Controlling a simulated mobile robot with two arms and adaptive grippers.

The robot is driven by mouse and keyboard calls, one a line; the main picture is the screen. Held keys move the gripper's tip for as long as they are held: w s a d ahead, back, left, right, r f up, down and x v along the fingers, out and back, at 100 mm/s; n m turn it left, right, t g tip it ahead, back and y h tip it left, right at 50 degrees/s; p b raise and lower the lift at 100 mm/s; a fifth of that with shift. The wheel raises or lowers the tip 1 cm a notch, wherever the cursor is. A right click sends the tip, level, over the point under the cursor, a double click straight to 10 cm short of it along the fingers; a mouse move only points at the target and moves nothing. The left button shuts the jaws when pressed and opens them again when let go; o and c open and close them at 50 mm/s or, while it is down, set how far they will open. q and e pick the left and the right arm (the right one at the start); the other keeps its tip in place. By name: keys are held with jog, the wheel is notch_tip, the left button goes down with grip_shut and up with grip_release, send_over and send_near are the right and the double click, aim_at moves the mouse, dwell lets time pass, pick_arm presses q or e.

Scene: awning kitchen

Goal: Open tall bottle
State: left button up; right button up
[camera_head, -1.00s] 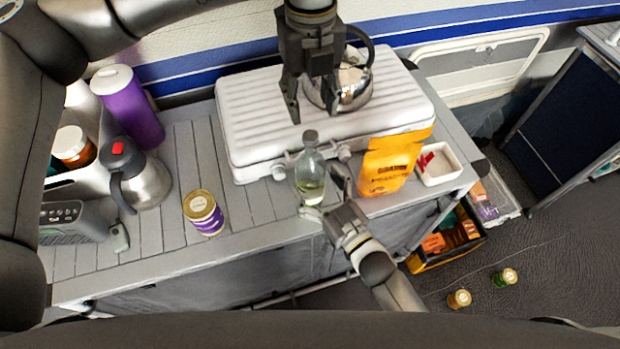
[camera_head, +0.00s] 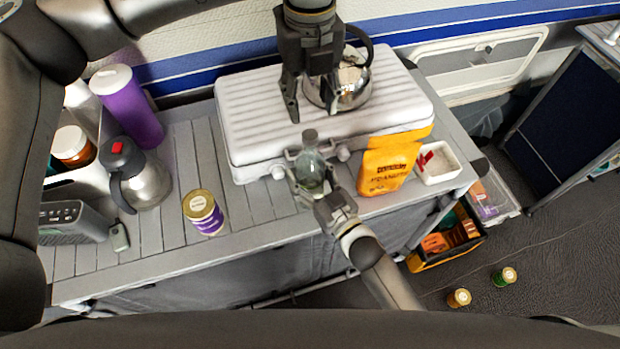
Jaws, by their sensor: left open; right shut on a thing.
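The tall bottle (camera_head: 310,166) is clear glass with a dark cap (camera_head: 309,136). It stands near the front edge of the counter, in front of the white ribbed case. My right gripper (camera_head: 309,176) comes from below and is shut on the bottle's body; its fingers and wrist hide the lower part. My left gripper (camera_head: 305,108) points down from above, open and empty. Its fingertips are above and just behind the cap, apart from it in the picture.
The white case (camera_head: 250,120) carries a metal kettle (camera_head: 352,82) behind my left gripper. An orange bag (camera_head: 388,168) and a white tray (camera_head: 440,165) stand right of the bottle. A purple-labelled can (camera_head: 203,212) stands left. The slatted counter between can and bottle is clear.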

aim_at(310, 134)
jog(key=c, duration=0.7)
grip_shut()
pick_arm(q)
jog(key=m, duration=0.6)
jog(key=shift+m, duration=0.4)
jog(key=m, duration=1)
jog(key=shift+m, duration=0.4)
jog(key=m, duration=1)
jog(key=shift+m, duration=0.3)
jog(key=m, duration=1)
jog(key=shift+m, duration=0.4)
jog(key=m, duration=0.4)
jog(key=shift+m, duration=0.3)
jog(key=m, duration=0.5)
jog(key=shift+m, duration=0.4)
jog(key=shift+f, duration=4.05)
